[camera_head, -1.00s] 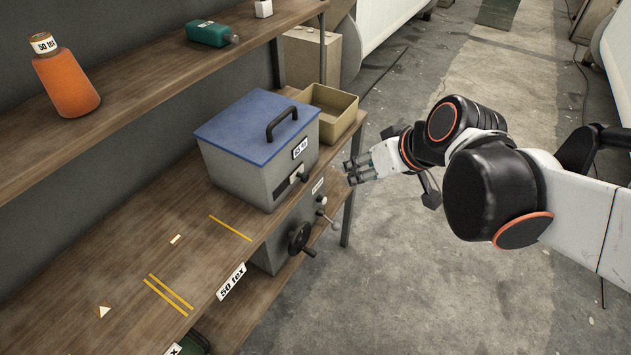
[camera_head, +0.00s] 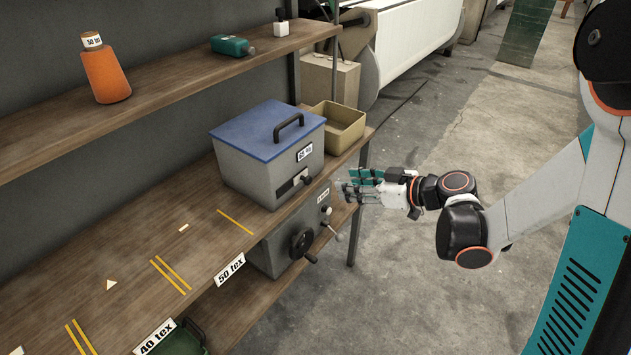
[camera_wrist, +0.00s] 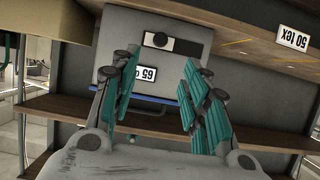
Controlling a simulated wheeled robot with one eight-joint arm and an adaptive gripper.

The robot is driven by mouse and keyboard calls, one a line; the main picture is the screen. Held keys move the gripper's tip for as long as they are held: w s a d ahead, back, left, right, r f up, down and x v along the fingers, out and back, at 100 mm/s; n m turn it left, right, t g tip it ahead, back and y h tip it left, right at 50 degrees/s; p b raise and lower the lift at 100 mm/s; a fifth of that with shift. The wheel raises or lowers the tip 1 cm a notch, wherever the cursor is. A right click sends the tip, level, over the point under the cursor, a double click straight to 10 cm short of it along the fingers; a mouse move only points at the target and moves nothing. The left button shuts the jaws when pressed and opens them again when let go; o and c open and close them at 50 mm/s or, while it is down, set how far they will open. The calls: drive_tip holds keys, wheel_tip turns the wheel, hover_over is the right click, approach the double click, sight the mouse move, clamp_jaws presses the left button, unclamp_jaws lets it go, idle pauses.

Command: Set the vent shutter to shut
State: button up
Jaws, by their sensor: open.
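A grey box (camera_head: 248,184) with a blue lid (camera_head: 262,130) and black handle stands on the workbench. Its front has a "65" label and, beneath it, a slot with a black sliding knob (camera_head: 306,179), which I take for the vent shutter. In the wrist view, turned upside down, the knob (camera_wrist: 161,41) sits near one end of the slot, with a short white patch beside it and a dark strip on the other side. My gripper (camera_head: 352,187) is open and empty, in front of the box and apart from it. In the wrist view its teal fingers (camera_wrist: 158,85) frame the box front.
A second grey unit (camera_head: 268,258) with a black handwheel (camera_head: 302,243) and a lever is below the bench top. An open tan bin (camera_head: 345,130) stands behind the box. The floor at right is clear.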

sight(310, 180)
drive_tip(key=b+x, duration=0.3)
drive_tip(key=x, duration=1)
drive_tip(key=shift+w+a+f+b, duration=0.1)
drive_tip(key=shift+w+a+b, duration=0.15)
drive_tip(key=shift+a+b, duration=0.1)
drive_tip(key=shift+c, duration=0.4)
clamp_jaws()
